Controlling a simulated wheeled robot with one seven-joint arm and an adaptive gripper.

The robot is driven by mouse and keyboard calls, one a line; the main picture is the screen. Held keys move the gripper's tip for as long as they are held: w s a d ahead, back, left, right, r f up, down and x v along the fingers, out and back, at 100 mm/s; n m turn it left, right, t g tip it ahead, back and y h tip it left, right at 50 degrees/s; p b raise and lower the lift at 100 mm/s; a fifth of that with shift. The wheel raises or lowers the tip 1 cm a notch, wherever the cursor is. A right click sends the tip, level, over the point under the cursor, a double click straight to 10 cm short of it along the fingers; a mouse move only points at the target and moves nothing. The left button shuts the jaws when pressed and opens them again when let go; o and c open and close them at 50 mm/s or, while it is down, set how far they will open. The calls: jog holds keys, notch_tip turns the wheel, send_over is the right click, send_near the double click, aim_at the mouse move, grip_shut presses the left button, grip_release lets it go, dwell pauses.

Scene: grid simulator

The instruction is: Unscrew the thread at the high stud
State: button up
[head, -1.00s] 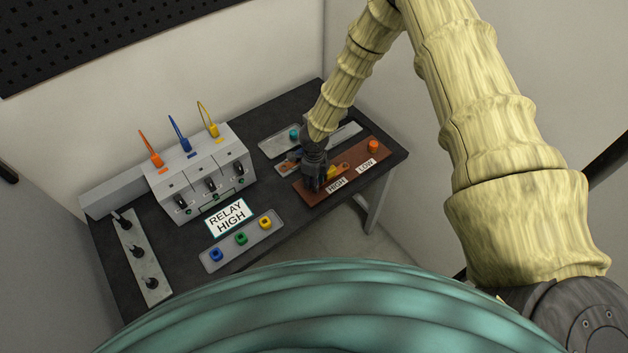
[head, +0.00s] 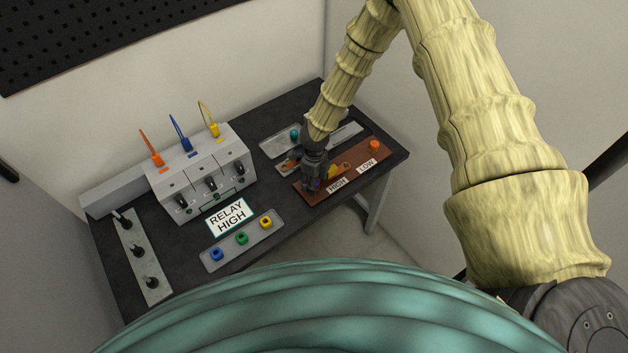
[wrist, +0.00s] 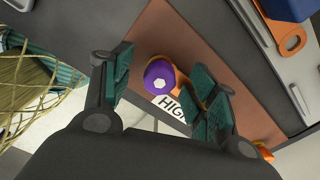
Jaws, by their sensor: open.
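The brown board (head: 317,196) carries a HIGH label (head: 337,185) and a LOW label (head: 366,164). In the wrist view, a purple knob (wrist: 158,77) with a pale centre stands beside the HIGH label (wrist: 172,108), with an orange ring piece (wrist: 183,84) around or under it. My gripper (wrist: 166,92) is open, its teal finger pads apart on either side of the purple knob. In the head view, my gripper (head: 314,186) is over the board's HIGH end and mostly hides the knob. Contact between pads and knob cannot be told.
An orange knob (head: 373,146) stands at the LOW end. A grey box with switches (head: 203,178) and colored leads stands left. A RELAY HIGH sign (head: 229,217) and a tray (head: 213,265) of colored pieces lie in front. A grey tray (head: 272,148) is behind my gripper.

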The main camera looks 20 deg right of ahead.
jog(key=m, duration=0.2)
jog(key=m+b, duration=0.1)
jog(key=m, duration=0.3)
jog(key=shift+d+f+b, duration=0.1)
jog(key=shift+d+b, duration=0.2)
jog(key=shift+d, duration=0.05)
